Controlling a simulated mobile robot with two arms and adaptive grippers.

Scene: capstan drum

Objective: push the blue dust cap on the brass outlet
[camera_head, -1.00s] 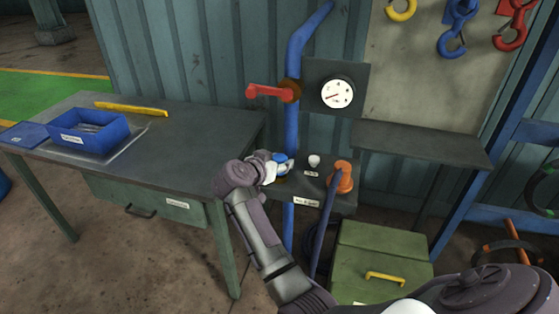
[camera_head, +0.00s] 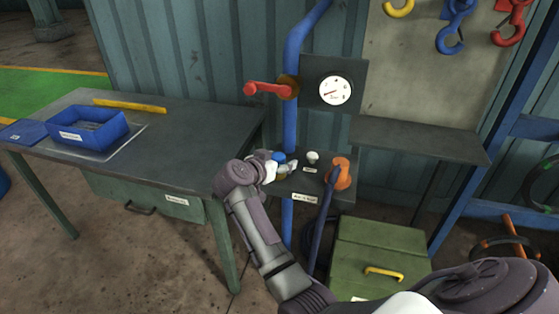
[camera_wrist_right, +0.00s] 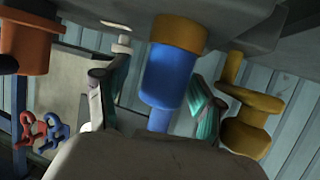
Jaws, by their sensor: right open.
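The blue dust cap (camera_head: 278,156) shows at my right gripper (camera_head: 282,168), by the left end of the small dark shelf. In the right wrist view the cap (camera_wrist_right: 168,78) meets the brass outlet (camera_wrist_right: 178,32) end-on, with no visible gap. My right gripper (camera_wrist_right: 157,92) is open there, its teal-padded fingers on either side of the cap with space beside it. How deep the cap sits on the outlet cannot be told. In the head view the fingers partly hide the outlet. My left gripper is out of view.
A brass valve part (camera_wrist_right: 250,122) stands close beside the right finger in the wrist view. An orange fitting (camera_head: 340,172) with a blue hose and a white knob (camera_head: 313,157) are on the shelf. A red lever (camera_head: 268,89) and gauge (camera_head: 335,90) are above.

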